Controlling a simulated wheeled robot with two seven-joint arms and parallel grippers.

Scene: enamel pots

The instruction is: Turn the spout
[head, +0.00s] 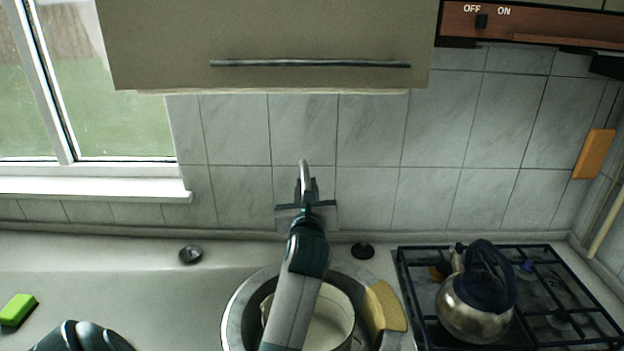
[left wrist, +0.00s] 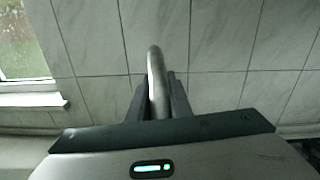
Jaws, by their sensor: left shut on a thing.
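The spout (head: 304,172) is a curved metal pipe that rises behind the sink, in front of the tiled wall. My left gripper (head: 306,186) is shut on it, with one finger on each side of the pipe. In the left wrist view the spout (left wrist: 156,78) stands up between the two dark fingers, its bend above the fingertips. The spout's base is hidden behind my left gripper and arm. My right gripper is not in view.
A cream pot (head: 337,319) stands in the round sink (head: 237,306), partly behind my left arm. A yellow object (head: 387,306) lies at the sink's right edge. A kettle (head: 474,305) stands on the gas hob. A green sponge (head: 17,309) lies at far left. A cabinet (head: 270,30) hangs above.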

